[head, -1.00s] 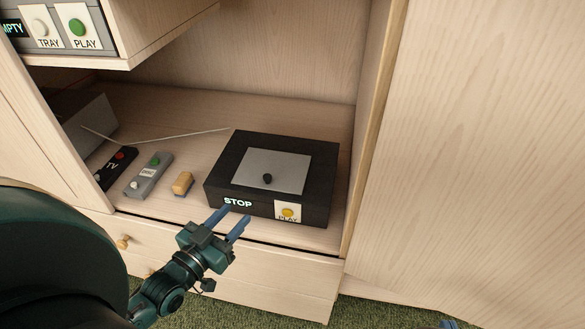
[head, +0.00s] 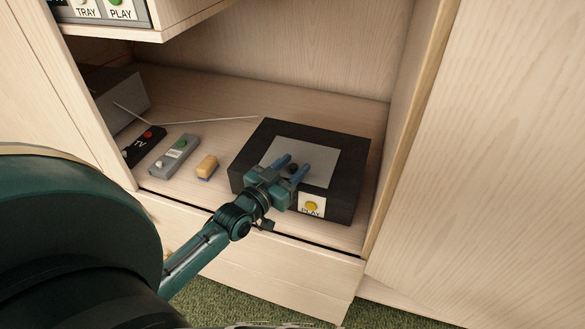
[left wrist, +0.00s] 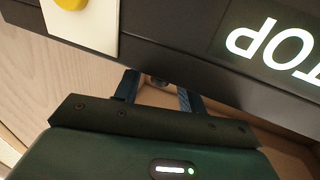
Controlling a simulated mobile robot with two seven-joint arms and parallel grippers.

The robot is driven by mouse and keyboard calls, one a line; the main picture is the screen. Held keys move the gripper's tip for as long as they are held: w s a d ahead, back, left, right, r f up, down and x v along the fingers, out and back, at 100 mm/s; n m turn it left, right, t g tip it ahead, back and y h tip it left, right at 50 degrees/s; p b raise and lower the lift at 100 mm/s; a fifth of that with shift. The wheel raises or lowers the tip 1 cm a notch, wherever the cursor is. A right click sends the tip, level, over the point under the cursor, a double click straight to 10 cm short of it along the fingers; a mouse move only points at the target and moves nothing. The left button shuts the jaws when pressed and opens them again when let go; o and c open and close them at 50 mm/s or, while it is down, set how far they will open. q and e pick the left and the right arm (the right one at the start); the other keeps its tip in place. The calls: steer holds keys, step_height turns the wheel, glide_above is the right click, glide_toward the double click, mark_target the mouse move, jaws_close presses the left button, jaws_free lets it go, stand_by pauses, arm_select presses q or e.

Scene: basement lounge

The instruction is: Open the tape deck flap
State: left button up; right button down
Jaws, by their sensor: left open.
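The black tape deck (head: 350,190) sits on the cabinet shelf. Its flap (head: 318,160) is a flat grey plate on top, lying closed, with a small dark knob (head: 292,168). My left gripper (head: 296,163) is open over the front of the deck. In the head view its blue fingers appear on either side of the knob; whether they touch it I cannot tell. The yellow PLAY button (head: 311,206) shows beside the gripper, and the gripper hides the STOP label. The left wrist view shows the STOP label (left wrist: 272,42) and fingers (left wrist: 158,92) partly hidden at the deck's edge. My right gripper is out of view.
Left of the deck lie a tan block (head: 207,167), a grey remote (head: 174,154) and a black TV remote (head: 144,147). A thin rod (head: 195,120) lies behind them. The cabinet's side panel (head: 398,140) stands close right of the deck. An upper unit overhangs at upper left.

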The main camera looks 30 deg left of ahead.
arm_select(q)
steer(key=shift+w, duration=0.2)
jaws_close()
stand_by(0.4)
